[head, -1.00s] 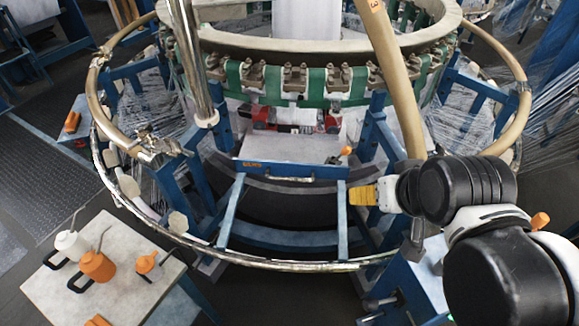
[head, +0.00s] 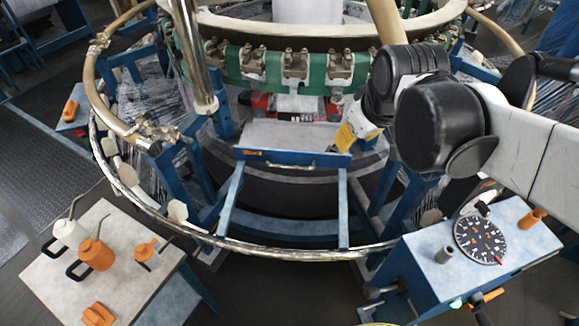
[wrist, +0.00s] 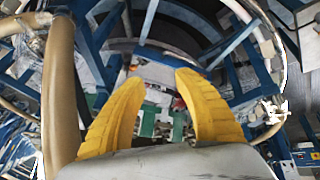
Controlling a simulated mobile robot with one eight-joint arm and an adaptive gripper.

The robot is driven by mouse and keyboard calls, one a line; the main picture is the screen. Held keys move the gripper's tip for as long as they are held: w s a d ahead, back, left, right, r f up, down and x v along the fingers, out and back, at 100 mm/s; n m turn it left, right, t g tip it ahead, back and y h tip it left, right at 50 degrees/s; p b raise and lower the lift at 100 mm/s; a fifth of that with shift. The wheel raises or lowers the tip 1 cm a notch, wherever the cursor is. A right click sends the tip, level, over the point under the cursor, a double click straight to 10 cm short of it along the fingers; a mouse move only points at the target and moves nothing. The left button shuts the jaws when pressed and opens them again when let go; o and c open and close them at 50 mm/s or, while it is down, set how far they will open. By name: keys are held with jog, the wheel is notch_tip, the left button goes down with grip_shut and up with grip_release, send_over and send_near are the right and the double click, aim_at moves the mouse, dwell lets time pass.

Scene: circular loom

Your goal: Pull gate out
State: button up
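The gate is most likely the blue-fronted panel (head: 293,158) with a pale grey top and a thin bar handle (head: 293,166), set between two blue rails at the loom's front. It looks to be in its place under the ring. My gripper (head: 343,138) is at the panel's right end, its yellow fingers pointing down; it hides part of that corner. In the wrist view my gripper (wrist: 160,76) has its two yellow fingers apart with nothing between them. A pale panel (wrist: 155,70), likely the gate, shows beyond the fingertips. Contact cannot be told.
The loom's tan ring (head: 340,38) with green straps is above and behind the panel. A low metal hoop (head: 290,254) curves across in front. A table (head: 95,222) with oil cans stands at left, a blue control box (head: 435,285) with a dial at right. A chrome post (head: 190,60) rises at left.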

jog(key=w+a+f+n+g+b, duration=0.1)
jog(key=w+a+f+n, duration=0.15)
jog(key=w, duration=0.25)
jog(key=w+a+f+n+b, duration=0.1)
jog(key=w+a+f+n, duration=0.15)
jog(key=w, duration=0.35)
jog(key=n+g+b, duration=0.2)
jog(key=n, duration=0.4)
send_over(290, 166)
jog(key=s, duration=0.2)
jog(key=s+f+x, duration=0.1)
jog(key=s+x, duration=0.1)
jog(key=x, duration=0.8)
jog(key=s+x, duration=0.2)
jog(key=x, duration=0.8)
jog(key=shift+h, duration=0.3)
jog(key=b+x, duration=0.1)
jog(key=x, duration=0.2)
jog(key=b+x, duration=0.1)
jog(key=x, duration=0.3)
jog(key=b+x, duration=0.2)
jog(key=x, duration=0.1)
jog(key=shift+s+f, duration=0.3)
jog(key=shift+s, duration=0.05)
jog(key=shift+f, duration=0.3)
grip_shut()
